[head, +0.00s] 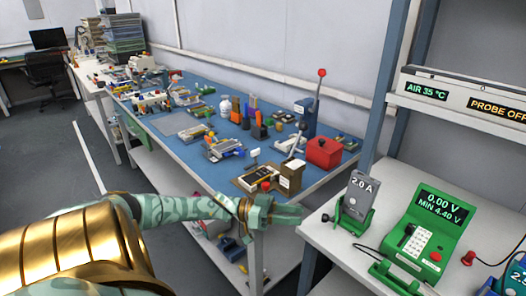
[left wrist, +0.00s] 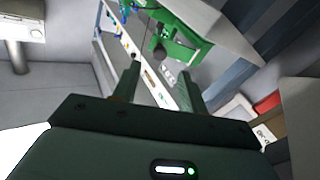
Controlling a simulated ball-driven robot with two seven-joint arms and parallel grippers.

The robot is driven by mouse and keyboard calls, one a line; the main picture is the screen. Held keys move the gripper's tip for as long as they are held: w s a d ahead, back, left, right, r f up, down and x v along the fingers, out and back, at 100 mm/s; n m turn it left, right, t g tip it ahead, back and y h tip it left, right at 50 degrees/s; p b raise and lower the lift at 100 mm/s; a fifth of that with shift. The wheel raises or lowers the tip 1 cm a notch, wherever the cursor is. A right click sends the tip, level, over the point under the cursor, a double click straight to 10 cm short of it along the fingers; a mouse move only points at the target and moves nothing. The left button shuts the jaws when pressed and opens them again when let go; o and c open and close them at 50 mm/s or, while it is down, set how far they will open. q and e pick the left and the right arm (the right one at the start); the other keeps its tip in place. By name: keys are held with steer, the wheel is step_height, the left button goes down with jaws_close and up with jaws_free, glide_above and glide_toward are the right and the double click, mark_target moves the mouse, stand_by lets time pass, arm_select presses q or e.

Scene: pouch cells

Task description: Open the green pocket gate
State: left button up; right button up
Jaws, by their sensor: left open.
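A green pocket (head: 354,220) stands on the white bench at the right and holds an upright grey block marked 2.0 A (head: 360,192). I cannot make out clearly which part of it is the gate or how it stands. My left gripper (head: 300,214) is open and empty, to the left of the pocket and apart from it. In the left wrist view, a green fixture (left wrist: 181,32) with a dark round knob (left wrist: 158,51) shows beyond the fingertips of my left gripper (left wrist: 160,72). My right gripper is not in view.
A green meter (head: 432,232) reading 0.00 V stands right of the pocket on the white bench (head: 326,246). A red knob (head: 468,258) with a cable lies beside it. A blue bench (head: 195,151) crowded with tools and a red box (head: 323,152) stands behind.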

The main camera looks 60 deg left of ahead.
arm_select(q)
steer(key=v, duration=1)
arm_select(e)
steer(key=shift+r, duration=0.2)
